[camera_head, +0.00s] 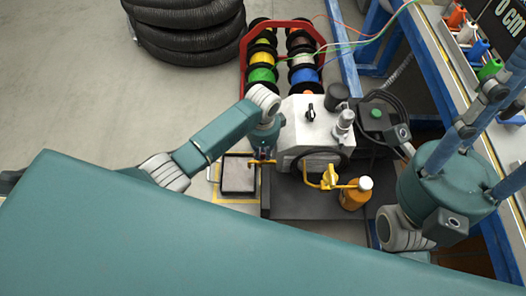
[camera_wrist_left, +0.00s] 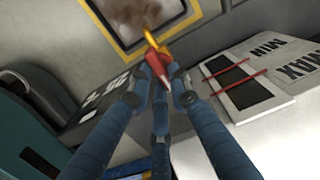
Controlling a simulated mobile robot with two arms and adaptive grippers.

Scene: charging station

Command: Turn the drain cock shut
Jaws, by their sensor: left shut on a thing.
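The drain cock has a red handle (camera_wrist_left: 157,63) and a yellow-orange end in the left wrist view. In the head view a small yellow part of it (camera_head: 262,161) shows at the left side of the white machine (camera_head: 303,120). My left gripper (camera_wrist_left: 160,78) has its blue fingers closed around the red handle, whose lower part they hide. In the head view my left gripper (camera_head: 264,150) is mostly hidden beneath its own wrist. My right gripper (camera_head: 492,112) is at the right, its blue fingers spread and apart, with nothing seen between them.
A yellow pipe fitting (camera_head: 330,178) and an orange bottle (camera_head: 354,195) are at the machine's front. A MIN/MAX level panel (camera_wrist_left: 255,85) is beside the cock. Cable spools (camera_head: 262,58) and a black hose coil (camera_head: 188,30) stand behind. Floor at left is clear.

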